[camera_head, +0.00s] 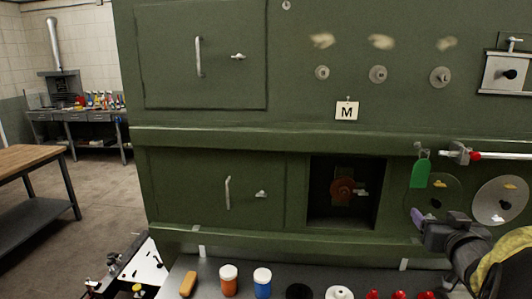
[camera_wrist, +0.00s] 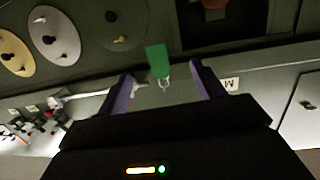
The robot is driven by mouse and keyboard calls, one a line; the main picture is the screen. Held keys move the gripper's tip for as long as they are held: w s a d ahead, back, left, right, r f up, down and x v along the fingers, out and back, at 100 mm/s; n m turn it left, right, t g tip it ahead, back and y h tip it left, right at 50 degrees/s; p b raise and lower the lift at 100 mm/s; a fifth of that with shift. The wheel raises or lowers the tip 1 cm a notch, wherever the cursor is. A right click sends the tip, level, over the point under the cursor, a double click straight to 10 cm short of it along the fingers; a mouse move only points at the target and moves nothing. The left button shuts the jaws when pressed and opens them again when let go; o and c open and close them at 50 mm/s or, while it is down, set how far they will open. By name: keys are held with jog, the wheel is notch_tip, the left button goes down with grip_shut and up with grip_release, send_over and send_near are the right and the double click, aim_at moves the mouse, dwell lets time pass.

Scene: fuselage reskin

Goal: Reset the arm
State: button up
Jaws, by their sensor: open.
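My gripper (camera_wrist: 163,90) shows in the wrist view with its two purple fingers spread apart and nothing held between them. In the head view my gripper (camera_head: 432,218) is at the lower right, in front of the green fuselage panel (camera_head: 300,140), near a round green disc. A green tag (camera_wrist: 158,61) hangs in the gap seen between the fingers; I cannot tell its distance from them. In the head view the tag (camera_head: 420,173) hangs above my gripper. My forearm enters from the right edge in a yellow and black cover.
An open square recess (camera_head: 345,212) holds a reddish-brown round part. A grey round plate (camera_head: 500,201) and a red-and-white rod (camera_head: 490,156) are at the right. A dark bench (camera_head: 215,280) below holds orange and blue jars and red items. A wooden table (camera_head: 25,158) stands at left; floor there is clear.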

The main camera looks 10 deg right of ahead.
jog(key=w+a+f+g+y, duration=0.2)
jog(key=a+f+g, duration=0.4)
jog(key=a+f, duration=0.65)
jog(key=s+a+f+n+g+y, duration=0.1)
jog(key=s+a+f+g, duration=0.2)
jog(key=s+a+f, duration=0.2)
jog(key=s+a+f+n+g+y, duration=0.2)
jog(key=s+a+f+g, duration=0.2)
jog(key=a, duration=0.6)
notch_tip(320, 180, down, 2)
jog(key=shift+s+a+f+n, duration=0.15)
jog(key=shift+s+a+n, duration=0.2)
jog(key=shift+s, duration=0.45)
